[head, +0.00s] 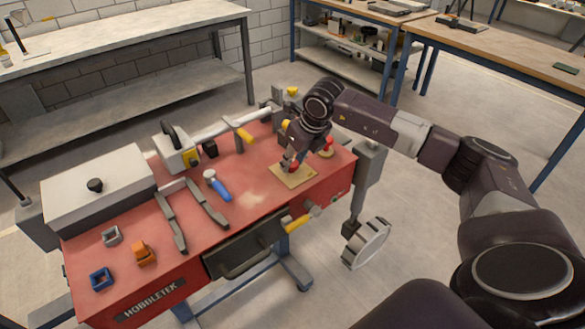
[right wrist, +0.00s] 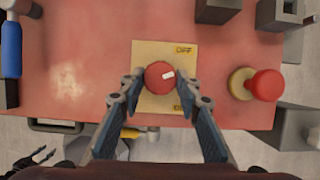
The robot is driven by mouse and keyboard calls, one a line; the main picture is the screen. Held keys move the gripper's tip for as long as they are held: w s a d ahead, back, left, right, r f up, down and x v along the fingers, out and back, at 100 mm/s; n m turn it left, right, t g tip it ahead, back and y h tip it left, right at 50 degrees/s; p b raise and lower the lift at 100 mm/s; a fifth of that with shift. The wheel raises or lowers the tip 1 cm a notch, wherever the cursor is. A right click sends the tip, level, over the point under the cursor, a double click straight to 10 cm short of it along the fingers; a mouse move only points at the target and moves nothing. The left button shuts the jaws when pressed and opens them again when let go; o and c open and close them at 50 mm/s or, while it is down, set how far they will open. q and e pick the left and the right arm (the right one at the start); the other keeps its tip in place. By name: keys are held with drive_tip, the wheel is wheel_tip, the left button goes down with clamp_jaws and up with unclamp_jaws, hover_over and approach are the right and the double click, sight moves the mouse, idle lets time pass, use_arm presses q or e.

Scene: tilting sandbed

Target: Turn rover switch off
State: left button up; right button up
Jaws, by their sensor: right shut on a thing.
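A red rotary switch knob (right wrist: 160,74) with a white mark sits on a square tan plate (right wrist: 165,52). In the head view the plate (head: 296,178) lies on the right part of the red bench top. My right gripper (right wrist: 160,100) points down over the plate, its two fingers on either side of the knob, shut on it. In the head view my right gripper (head: 289,165) hides most of the knob. A small dark jaw-like part shows at the wrist view's lower left; it may be my left gripper.
A red button on a yellow base (right wrist: 257,84) stands close right of the plate.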

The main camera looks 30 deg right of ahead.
drive_tip(key=shift+d+n+g+y+b, duration=0.15)
drive_tip(key=shift+n+y+b, duration=0.3)
drive_tip(key=shift+n, duration=0.65)
drive_tip(key=shift+d+n+g+y+b, duration=0.15)
drive_tip(key=shift+n+y+b, duration=0.25)
drive_tip(key=shift+n, duration=0.7)
drive_tip(key=shift+a, duration=0.1)
drive_tip(key=o, duration=1.2)
drive_tip(key=shift+c, duration=0.2)
drive_tip(key=shift+r, duration=0.1)
drive_tip(key=v, duration=1.1)
drive_tip(key=shift+r, duration=0.35)
drive_tip(key=shift+s, duration=0.15)
